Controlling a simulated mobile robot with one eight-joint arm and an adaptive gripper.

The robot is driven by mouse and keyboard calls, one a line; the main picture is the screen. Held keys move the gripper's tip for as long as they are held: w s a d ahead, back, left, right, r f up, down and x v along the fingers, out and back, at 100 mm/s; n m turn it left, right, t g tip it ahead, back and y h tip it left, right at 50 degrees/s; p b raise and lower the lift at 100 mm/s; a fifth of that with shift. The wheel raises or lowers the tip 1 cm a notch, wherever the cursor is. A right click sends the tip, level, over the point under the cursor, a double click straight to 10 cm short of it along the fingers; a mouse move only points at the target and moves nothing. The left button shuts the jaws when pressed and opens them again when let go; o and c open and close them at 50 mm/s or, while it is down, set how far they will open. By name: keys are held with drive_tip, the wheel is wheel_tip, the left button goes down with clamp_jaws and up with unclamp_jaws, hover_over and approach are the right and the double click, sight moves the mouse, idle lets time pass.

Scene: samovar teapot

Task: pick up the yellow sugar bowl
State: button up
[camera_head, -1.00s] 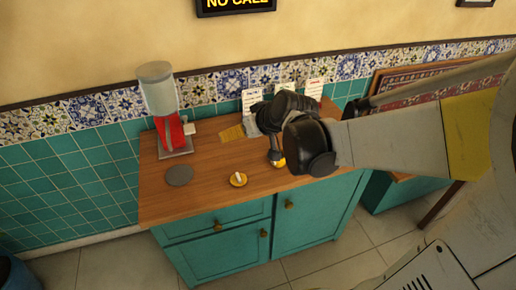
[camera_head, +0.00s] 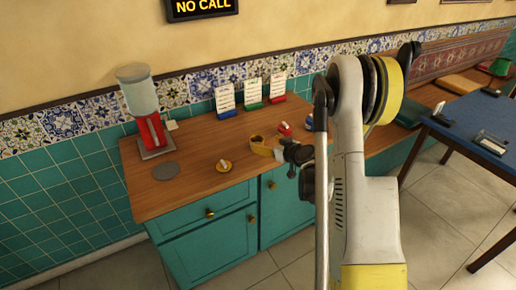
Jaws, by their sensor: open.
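No yellow sugar bowl can be made out for certain. A small round yellow dish (camera_head: 223,166) with a white piece on it sits near the front middle of the wooden counter. My gripper (camera_head: 291,158) is dark, open and seemingly empty, at the counter's right front edge. My arm hides part of the counter's right end.
A red dispenser with a clear tank (camera_head: 147,110) stands at the counter's back left, near a grey disc (camera_head: 165,171). Card stands (camera_head: 251,105) line the back. A red item (camera_head: 284,128) lies in front of them. A blue table (camera_head: 470,123) is at right.

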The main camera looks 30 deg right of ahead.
sight(254, 139)
drive_tip(key=b+x, duration=0.3)
drive_tip(key=x, duration=0.4)
drive_tip(key=shift+w+a+f, duration=0.1)
drive_tip(key=shift+a+f, duration=0.05)
drive_tip(key=shift+f, duration=0.05)
drive_tip(key=shift+r, duration=0.1)
drive_tip(key=c, duration=1.4)
